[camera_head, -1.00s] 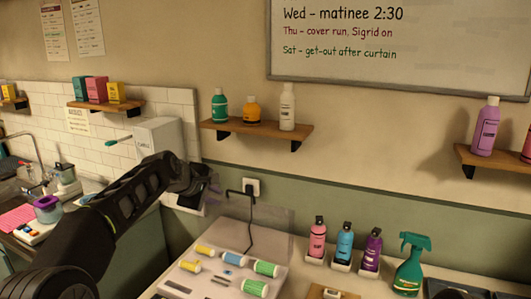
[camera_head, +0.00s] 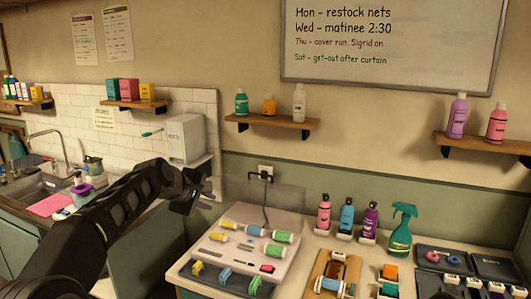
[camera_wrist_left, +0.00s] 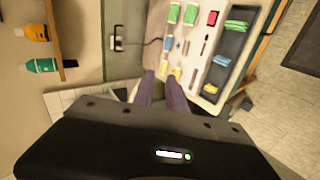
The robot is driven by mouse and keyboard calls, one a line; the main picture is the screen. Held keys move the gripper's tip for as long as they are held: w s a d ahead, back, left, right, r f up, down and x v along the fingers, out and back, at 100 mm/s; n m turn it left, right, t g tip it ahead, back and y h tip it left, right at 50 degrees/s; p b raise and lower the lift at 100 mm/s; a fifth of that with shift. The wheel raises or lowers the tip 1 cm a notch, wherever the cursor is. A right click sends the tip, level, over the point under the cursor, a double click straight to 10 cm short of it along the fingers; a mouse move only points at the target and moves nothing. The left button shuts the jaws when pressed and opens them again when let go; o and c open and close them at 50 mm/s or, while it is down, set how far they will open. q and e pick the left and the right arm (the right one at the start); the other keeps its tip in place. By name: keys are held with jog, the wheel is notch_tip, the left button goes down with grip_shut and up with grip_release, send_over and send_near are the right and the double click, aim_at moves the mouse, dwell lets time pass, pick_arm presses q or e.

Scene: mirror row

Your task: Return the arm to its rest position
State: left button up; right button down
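My left arm (camera_head: 110,215) reaches in from the lower left. Its gripper (camera_head: 208,190) is in the air beside the left end of the roller case, in front of the wall. In the left wrist view the two purple-grey fingers (camera_wrist_left: 161,84) stand apart with nothing between them, so the gripper is open and empty. The roller case (camera_head: 205,247) is a pale open box on the counter, with several yellow, blue and green rollers; the left wrist view also shows it (camera_wrist_left: 207,62). My right gripper is not in view.
A sink (camera_head: 38,187) and a white dispenser (camera_head: 187,139) are on the left. A wall shelf (camera_head: 270,124) holds three bottles. Pink, blue and purple bottles and a green spray bottle (camera_head: 400,232) stand along the back of the counter. A wooden tray (camera_head: 322,266) lies in front.

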pick_arm(q)
jog(key=d+f+m, duration=0.4)
jog(key=f+m, duration=0.1)
jog(key=f, duration=0.9)
jog(key=s+d+f+m+g, duration=0.1)
jog(key=s+f+m, duration=0.1)
jog(key=s+f, duration=0.6)
jog(key=s+d+f+m+g, duration=0.2)
jog(key=s+f, duration=0.2)
jog(key=f, duration=0.8)
jog(key=s+f+g, duration=0.2)
jog(key=s+f, duration=0.4)
jog(key=s, duration=0.6)
jog(key=s+d+f+m+g+b, duration=0.1)
jog(key=s+f, duration=0.5)
jog(key=s, duration=0.6)
jog(key=s+d+f+m+g, duration=0.1)
jog(key=s+f+g, duration=0.2)
jog(key=s, duration=1)
notch_tip(320, 180, down, 4)
jog(key=shift+r, duration=0.25)
